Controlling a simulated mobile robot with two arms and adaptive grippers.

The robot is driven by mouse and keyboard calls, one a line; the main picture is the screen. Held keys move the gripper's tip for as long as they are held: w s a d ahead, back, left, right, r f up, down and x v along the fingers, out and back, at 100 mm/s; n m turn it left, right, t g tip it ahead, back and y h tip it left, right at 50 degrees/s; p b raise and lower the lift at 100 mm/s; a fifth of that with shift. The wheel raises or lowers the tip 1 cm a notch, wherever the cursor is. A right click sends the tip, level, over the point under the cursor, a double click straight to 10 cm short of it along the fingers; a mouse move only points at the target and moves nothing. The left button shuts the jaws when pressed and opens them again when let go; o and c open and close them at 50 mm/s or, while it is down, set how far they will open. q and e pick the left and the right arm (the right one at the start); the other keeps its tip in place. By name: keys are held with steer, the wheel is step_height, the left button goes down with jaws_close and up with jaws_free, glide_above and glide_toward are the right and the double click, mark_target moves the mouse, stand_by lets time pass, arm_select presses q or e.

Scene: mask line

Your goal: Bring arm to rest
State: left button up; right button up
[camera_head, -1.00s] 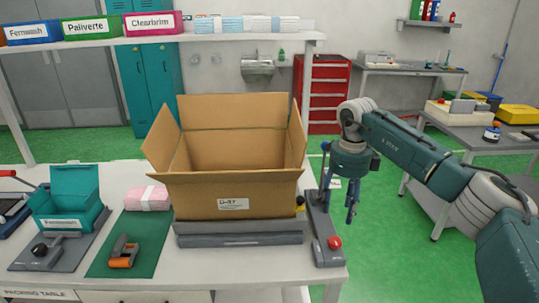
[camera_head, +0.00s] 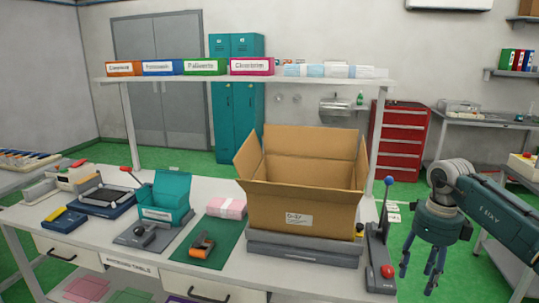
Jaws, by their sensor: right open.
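My right gripper (camera_head: 422,265) hangs fingers-down at the right of the view, beyond the right end of the packing table (camera_head: 330,289). Its fingers are apart with nothing between them. My teal arm reaches it from the right edge. The open cardboard box (camera_head: 280,208), flaps up, sits on a grey platform (camera_head: 303,249) on the table, left of the gripper and apart from it. My left gripper is not in view.
A grey stand with a blue knob and red button (camera_head: 388,271) stands at the table's right end, close to the gripper. A teal bin (camera_head: 165,199), orange-handled tool (camera_head: 202,246) and pink bundle (camera_head: 226,207) lie left. Green floor (camera_head: 400,238) shows beyond the table.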

steer(key=w+a+f+m+t+y, duration=0.2)
steer(key=a+f+m+t+y, duration=0.3)
steer(key=a+f, duration=0.7)
steer(key=w+a+f+m+t+y, duration=0.25)
steer(key=a+f+m+y, duration=0.55)
steer(key=a, duration=0.9)
steer(key=s+d+f+m+t+h, duration=0.2)
steer(key=s+d+f+m+h, duration=0.15)
steer(key=f+m, duration=0.4)
steer(key=s+d+f+m+t+h, duration=0.25)
steer(key=d+f+m, duration=0.2)
steer(key=f, duration=0.55)
steer(key=s+d+f+m+g+h, duration=0.4)
steer(key=s+f+m, duration=0.3)
steer(key=s+f, duration=0.55)
steer(key=s+d+f+m+g+h, duration=0.1)
steer(key=s+f, duration=0.4)
steer(key=s, duration=0.7)
steer(key=s+d+f+m+g+h, duration=0.1)
steer(key=s+f+m+g, duration=0.2)
steer(key=s, duration=1)
steer(key=s+d+f+m+g+h, duration=0.1)
steer(key=s+f+m+g, duration=0.2)
steer(key=s, duration=1)
step_height(320, 180, down, 4)
steer(key=shift+s+r+m, duration=0.15)
steer(key=shift+s+m, duration=0.05)
steer(key=shift+m, duration=0.3)
